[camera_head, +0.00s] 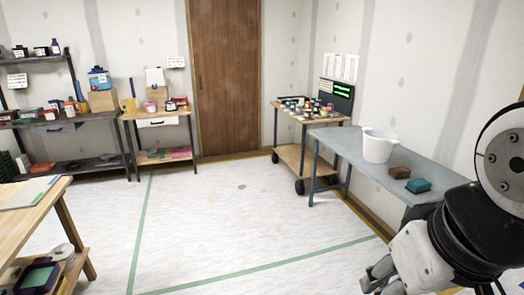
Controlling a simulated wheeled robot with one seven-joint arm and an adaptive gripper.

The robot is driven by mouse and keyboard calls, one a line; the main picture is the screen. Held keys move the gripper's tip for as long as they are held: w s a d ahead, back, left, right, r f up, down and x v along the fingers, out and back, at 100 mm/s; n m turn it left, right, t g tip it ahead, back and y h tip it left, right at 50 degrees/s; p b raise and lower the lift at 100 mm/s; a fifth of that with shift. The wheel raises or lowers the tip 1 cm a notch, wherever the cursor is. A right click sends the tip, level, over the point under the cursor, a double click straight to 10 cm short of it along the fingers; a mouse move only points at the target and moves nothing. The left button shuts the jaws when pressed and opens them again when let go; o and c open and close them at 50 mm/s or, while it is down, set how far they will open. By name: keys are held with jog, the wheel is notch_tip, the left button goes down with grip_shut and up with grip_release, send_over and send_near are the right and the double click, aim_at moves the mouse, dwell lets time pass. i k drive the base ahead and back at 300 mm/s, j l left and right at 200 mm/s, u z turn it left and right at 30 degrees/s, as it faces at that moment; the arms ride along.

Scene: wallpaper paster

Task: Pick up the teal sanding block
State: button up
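The teal sanding block (418,186) lies on the grey table (350,139) on the right, near its closer end. My gripper (378,278) is at the bottom right, in front of the table and lower in the picture than the block. It is apart from the block. Its grey fingers are small and partly cut off by the bottom edge, so I cannot tell whether they are open or shut.
A brown block (399,172) lies just left of the teal one, with a white bucket (378,147) behind it. A cart of small jars (300,111) stands beyond the table. A wooden table (22,222) is at left. The middle floor (225,225) is clear.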

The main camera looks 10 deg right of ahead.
aim_at(416, 186)
jog(key=i, duration=1.9)
jog(key=i+z, duration=0.1)
jog(key=i, duration=0.45)
jog(key=i+j+z, duration=0.1)
jog(key=i, duration=0.4)
jog(key=i+j+z, duration=0.15)
jog(key=i, duration=0.35)
jog(key=i+z, duration=0.1)
jog(key=z, duration=1.6)
